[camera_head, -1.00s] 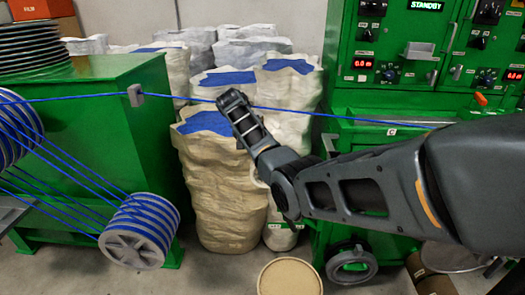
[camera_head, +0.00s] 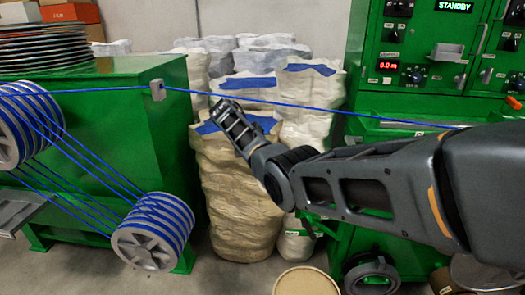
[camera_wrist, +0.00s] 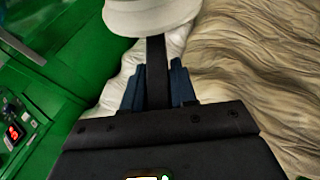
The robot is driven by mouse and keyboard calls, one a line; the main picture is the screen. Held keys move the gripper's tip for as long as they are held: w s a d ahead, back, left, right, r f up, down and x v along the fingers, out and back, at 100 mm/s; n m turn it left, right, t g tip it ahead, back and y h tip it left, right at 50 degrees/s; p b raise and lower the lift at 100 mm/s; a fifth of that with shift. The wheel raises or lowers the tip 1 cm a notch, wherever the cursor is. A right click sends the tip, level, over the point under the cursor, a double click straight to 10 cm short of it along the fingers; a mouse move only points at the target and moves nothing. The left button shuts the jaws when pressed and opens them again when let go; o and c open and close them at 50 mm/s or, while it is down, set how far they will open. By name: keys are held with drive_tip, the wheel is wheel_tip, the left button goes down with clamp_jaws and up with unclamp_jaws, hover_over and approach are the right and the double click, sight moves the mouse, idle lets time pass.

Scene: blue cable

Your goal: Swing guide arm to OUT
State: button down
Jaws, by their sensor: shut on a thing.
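In the wrist view my gripper (camera_wrist: 157,88) has its two blue-grey fingers on either side of a narrow dark bar (camera_wrist: 156,62), closed on it. The bar leads up to a pale round piece (camera_wrist: 150,14) at the top edge. I cannot tell surely whether this bar is the guide arm. The blue cable (camera_head: 310,106) runs from the left spools (camera_head: 152,232) through a small grey guide (camera_head: 157,91) to the right-hand green machine. No OUT mark is readable.
Bulky beige sacks (camera_head: 238,190) with blue contents stand behind my arm, between the green left machine (camera_head: 110,130) and the green control cabinet (camera_head: 415,60), which reads STANDBY. A round tan lid (camera_head: 305,281) is low in front. Sack folds (camera_wrist: 255,60) lie close beside my gripper.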

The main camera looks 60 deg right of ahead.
drive_tip(key=shift+w+a+f, duration=0.15)
drive_tip(key=shift+w+a, duration=0.05)
drive_tip(key=shift+w, duration=0.15)
drive_tip(key=c, duration=1.2)
unclamp_jaws()
drive_tip(key=shift+w+f, duration=0.1)
drive_tip(key=shift+c, duration=0.2)
drive_tip(key=shift+o, duration=1.2)
drive_tip(key=shift+d, duration=0.1)
drive_tip(key=v, duration=0.8)
drive_tip(key=shift+s+f, duration=0.1)
drive_tip(key=shift+s, duration=0.15)
